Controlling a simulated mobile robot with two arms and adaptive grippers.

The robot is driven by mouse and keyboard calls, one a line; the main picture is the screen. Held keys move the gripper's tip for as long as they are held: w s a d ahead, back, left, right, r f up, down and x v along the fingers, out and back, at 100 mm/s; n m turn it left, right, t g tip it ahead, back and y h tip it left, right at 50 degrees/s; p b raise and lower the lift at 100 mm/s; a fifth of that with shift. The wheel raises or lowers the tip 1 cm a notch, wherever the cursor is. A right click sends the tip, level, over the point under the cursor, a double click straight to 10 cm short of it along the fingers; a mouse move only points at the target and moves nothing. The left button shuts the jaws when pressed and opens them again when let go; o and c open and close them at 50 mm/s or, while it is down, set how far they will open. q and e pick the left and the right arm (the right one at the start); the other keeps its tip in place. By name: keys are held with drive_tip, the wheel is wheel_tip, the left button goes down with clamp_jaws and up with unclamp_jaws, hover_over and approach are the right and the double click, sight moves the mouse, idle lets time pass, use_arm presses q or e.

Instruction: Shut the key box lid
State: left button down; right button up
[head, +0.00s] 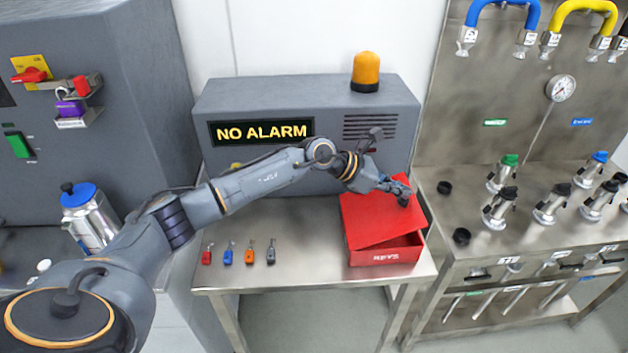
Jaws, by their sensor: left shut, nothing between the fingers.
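The red key box (384,256) stands at the right end of the steel table, with white lettering on its front. Its red lid (372,222) is tilted, lying low over the box with a gap showing at the front right. My left arm reaches across from the left, and my left gripper (402,195) is shut and empty at the lid's upper right part. It appears to touch the lid, but I cannot tell for certain. The inside of the box is mostly hidden by the lid. My right gripper is not in view.
Several small padlocks (228,253) lie in a row on the table (305,235). A grey alarm cabinet (240,95) with an orange beacon (365,72) stands behind. A steel valve bench (480,235) is close on the right. A blue-lidded canister (90,222) stands left.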

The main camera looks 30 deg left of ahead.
sight(410, 202)
use_arm(q)
drive_tip(key=shift+g+y, duration=0.6)
drive_tip(key=shift+y, duration=0.3)
drive_tip(key=d+f, duration=0.1)
drive_tip(key=w+f+b, duration=0.1)
drive_tip(key=f, duration=0.1)
drive_tip(key=w+d+f+b, duration=0.1)
drive_tip(key=shift+d+f, duration=0.35)
drive_tip(key=shift+w+d+f+b, duration=0.1)
drive_tip(key=shift+d+f+b, duration=0.1)
drive_tip(key=shift+f, duration=0.2)
drive_tip(key=shift+w+d+f+b, duration=0.1)
drive_tip(key=shift+f+b, duration=0.1)
drive_tip(key=shift+f, duration=0.15)
drive_tip(key=shift+r, duration=0.1)
